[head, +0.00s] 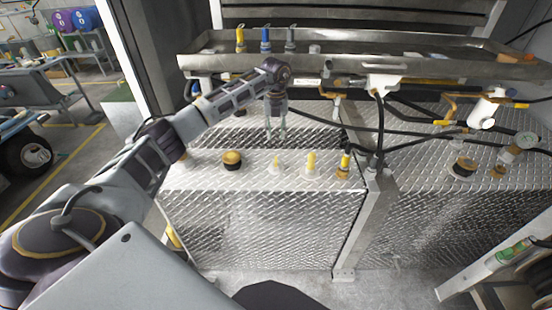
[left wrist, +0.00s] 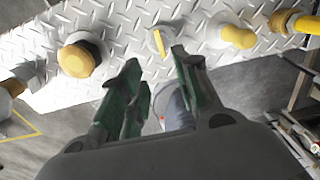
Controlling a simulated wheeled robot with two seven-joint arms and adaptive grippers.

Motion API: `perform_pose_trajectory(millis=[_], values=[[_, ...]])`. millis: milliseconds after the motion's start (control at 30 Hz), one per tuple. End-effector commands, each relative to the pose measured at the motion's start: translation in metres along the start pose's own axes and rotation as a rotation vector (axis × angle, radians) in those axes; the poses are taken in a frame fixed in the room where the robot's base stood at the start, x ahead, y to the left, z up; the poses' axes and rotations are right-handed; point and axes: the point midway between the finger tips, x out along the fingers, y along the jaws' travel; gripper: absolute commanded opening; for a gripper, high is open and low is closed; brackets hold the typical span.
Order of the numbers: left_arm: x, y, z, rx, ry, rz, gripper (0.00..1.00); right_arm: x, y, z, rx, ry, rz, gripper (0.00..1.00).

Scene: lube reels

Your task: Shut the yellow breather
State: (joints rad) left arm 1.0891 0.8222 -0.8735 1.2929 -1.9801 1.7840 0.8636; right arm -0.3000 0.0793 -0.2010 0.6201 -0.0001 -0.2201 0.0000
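Several yellow fittings stand in a row on the diamond-plate tank top (head: 205,180). One is a small, thin yellow upright tab (head: 276,161) on a pale round base; it also shows in the left wrist view (left wrist: 159,42). Right of it is a rounded yellow cap (head: 311,162), also in the left wrist view (left wrist: 238,37). Which of them is the breather I cannot tell for certain. My left gripper (head: 276,136) points down above the tank, open and empty. In the left wrist view its green fingers (left wrist: 158,68) straddle the line to the tab, apart from it. My right gripper is not in view.
An amber filler cap (head: 231,160) stands left of the tab, and a yellow-topped fitting (head: 345,164) stands at the right end. Black hoses (head: 330,122) run behind. A metal tray (head: 350,66) with small bottles hangs above. The tank's front edge is clear.

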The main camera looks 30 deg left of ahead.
Motion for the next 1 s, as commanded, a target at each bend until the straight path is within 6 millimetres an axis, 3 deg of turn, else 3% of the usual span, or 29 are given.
perform_pose_trajectory(millis=[367,1000], values=[[0.021,-0.001,-0.001,0.001,0.003,0.000,0.32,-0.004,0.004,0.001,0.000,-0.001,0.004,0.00],[0.104,-0.001,-0.001,0.001,0.003,-0.001,0.32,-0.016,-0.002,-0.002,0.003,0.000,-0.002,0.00]])
